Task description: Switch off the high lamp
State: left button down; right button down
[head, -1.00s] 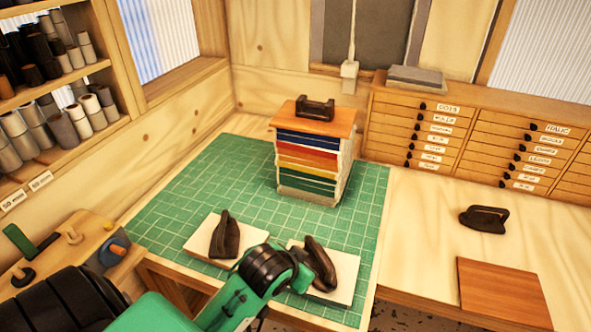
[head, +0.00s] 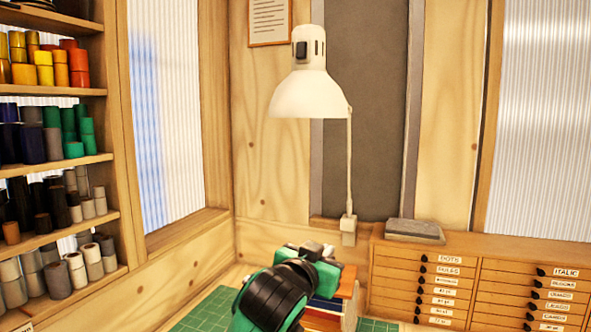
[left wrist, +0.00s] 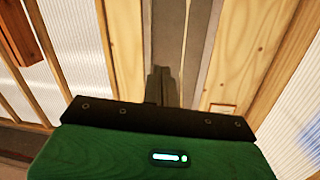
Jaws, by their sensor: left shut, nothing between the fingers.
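The high lamp (head: 308,95) has a white bell shade on a thin upright pole, clamped behind the cabinet top. A dark switch (head: 301,50) is on the neck above the shade. I cannot tell whether the lamp is lit. My left gripper (head: 318,250) is below the shade and apart from the lamp, low in the head view. Its shut, empty fingers show dark in the left wrist view (left wrist: 161,84). The lamp does not show in the left wrist view. My right gripper is out of view.
A drawer cabinet (head: 450,285) with a grey block (head: 415,230) on top stands at the right. Shelves of rolls (head: 50,150) are at the left. A stack of coloured sheets (head: 345,300) is partly hidden behind my left arm. The space around the shade looks free.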

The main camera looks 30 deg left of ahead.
pick_arm(q)
jog(key=s+a+r+n+t+y, duration=0.1)
jog(key=s+r, duration=0.3)
jog(key=r, duration=0.6)
jog(key=s+a+r+n+t+y, duration=0.1)
jog(key=s+r+t, duration=0.2)
jog(key=r, duration=0.8)
jog(key=s+a+r+n+t+y, duration=0.1)
jog(key=s+r, duration=0.4)
jog(key=r, duration=0.5)
jog(key=shift+a+r+t+y, duration=0.2)
jog(key=shift+a+t+y, duration=0.25)
jog(key=shift+t, duration=0.45)
jog(key=shift+w, duration=0.1)
